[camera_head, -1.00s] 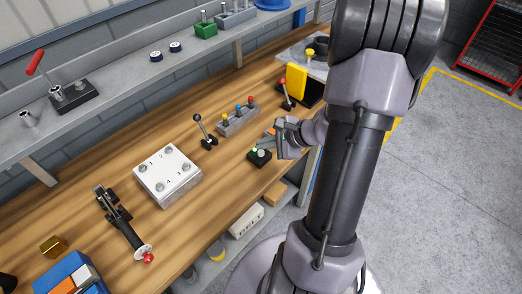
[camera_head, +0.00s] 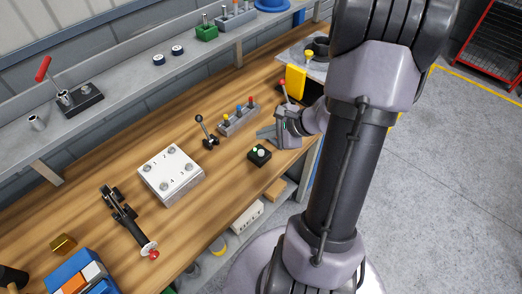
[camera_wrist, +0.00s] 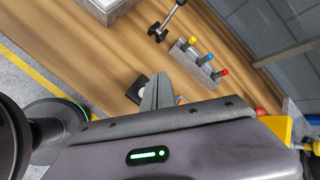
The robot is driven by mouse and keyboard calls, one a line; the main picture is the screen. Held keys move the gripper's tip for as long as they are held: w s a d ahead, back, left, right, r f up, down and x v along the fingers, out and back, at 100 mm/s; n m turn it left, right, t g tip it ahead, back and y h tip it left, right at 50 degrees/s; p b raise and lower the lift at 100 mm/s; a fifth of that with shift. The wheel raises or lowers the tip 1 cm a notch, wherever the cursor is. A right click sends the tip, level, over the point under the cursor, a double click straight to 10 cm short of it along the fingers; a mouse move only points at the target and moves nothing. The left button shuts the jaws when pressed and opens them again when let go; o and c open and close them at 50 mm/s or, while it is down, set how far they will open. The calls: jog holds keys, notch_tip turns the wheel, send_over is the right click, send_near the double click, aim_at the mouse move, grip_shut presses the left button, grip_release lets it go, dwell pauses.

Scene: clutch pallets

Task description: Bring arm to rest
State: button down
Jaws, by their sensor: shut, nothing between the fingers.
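My gripper (camera_head: 266,133) is over the right part of the wooden bench, with its fingers pointing left. In the wrist view my gripper's fingers (camera_wrist: 156,92) are closed together with nothing between them. In the head view a small black box with a pale green button (camera_head: 259,154) sits just below the fingers. In the wrist view that box (camera_wrist: 137,90) is partly hidden behind the fingers. My arm stands at the right and hides part of the bench's right end.
A block with several coloured levers (camera_head: 237,120) and a black lever (camera_head: 207,136) stand close behind my gripper. A white numbered box (camera_head: 171,176) is to the left. A yellow block (camera_head: 295,81) and a red-knobbed lever (camera_head: 284,88) are near my wrist. Open floor (camera_head: 440,190) lies right.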

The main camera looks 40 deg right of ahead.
dwell(0.3)
jog(key=s+a+r+n+g+b, duration=0.1)
jog(key=a+r+n+b, duration=0.2)
jog(key=a, duration=0.5)
jog(key=s+a+r+n+g+y, duration=0.1)
jog(key=a+r+n, duration=0.2)
jog(key=a+n, duration=0.4)
jog(key=s+a+r+n+g+b, duration=0.1)
jog(key=a+r+n+g+b, duration=0.15)
jog(key=a, duration=0.65)
jog(key=s+a+r+n+t+h+b, duration=0.1)
jog(key=s+a+r+n, duration=0.1)
jog(key=s+n, duration=0.5)
jog(key=shift+s+a+r+h+b, duration=0.3)
jog(key=shift+s+a+r, duration=0.1)
jog(key=shift+s+a, duration=0.4)
jog(key=shift+t, duration=0.25)
